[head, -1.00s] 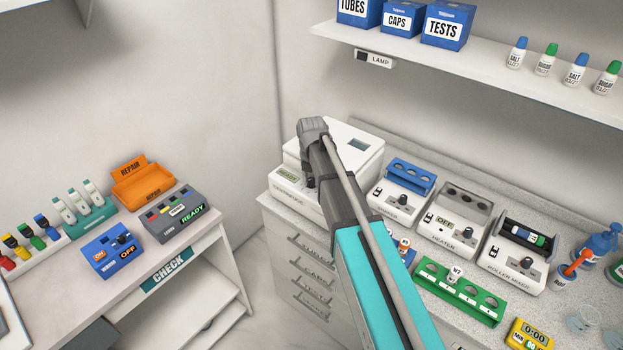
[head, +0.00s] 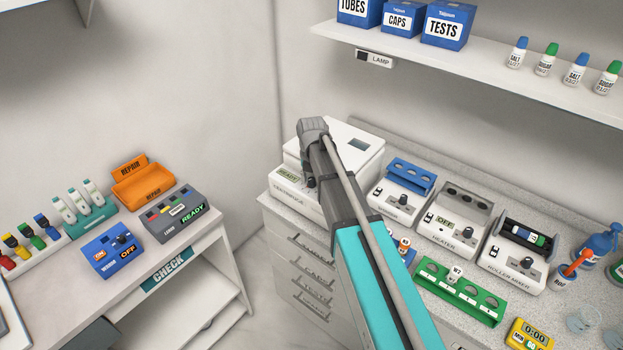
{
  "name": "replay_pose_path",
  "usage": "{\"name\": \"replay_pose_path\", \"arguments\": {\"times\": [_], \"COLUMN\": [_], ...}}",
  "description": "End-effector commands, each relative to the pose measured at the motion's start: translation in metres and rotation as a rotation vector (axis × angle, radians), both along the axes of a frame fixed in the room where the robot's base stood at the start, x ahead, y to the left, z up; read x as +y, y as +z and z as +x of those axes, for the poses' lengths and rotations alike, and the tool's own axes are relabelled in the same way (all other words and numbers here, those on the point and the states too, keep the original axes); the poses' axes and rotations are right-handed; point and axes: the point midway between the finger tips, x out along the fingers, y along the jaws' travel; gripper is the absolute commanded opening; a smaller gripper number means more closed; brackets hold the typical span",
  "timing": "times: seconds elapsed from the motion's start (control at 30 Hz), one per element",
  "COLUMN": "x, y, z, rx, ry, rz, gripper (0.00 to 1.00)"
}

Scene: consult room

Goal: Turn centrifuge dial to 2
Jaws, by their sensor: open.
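The centrifuge (head: 358,160) is a white box with a lid at the back left of the counter. A small grey window shows on its lid, which looks shut. My gripper (head: 308,181) is at the centrifuge's front, just right of the display. It is small, dark and mostly covered by my own wrist and arm. It is open. The dial is hidden behind my gripper and arm, so its setting and any contact with it cannot be told.
Right of the centrifuge stand a mixer with a blue rack (head: 408,177), a heater (head: 456,220) and a roller mixer (head: 519,250). A green rack (head: 460,290) stands in front. A shelf (head: 470,60) with boxes and bottles hangs above. A side table (head: 165,270) is at left.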

Motion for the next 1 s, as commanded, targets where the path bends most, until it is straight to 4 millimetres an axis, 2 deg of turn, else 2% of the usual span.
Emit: {"name": "replay_pose_path", "arguments": {"times": [0.47,1.0], "x": [-0.0002,-0.0001], "y": [0.0001,0.0001], "z": [0.0005,0.0004], "rx": [-0.001,-0.001], "ry": [-0.085,-0.425], "rz": [0.000,-0.001], "gripper": [0.53,0.53]}}
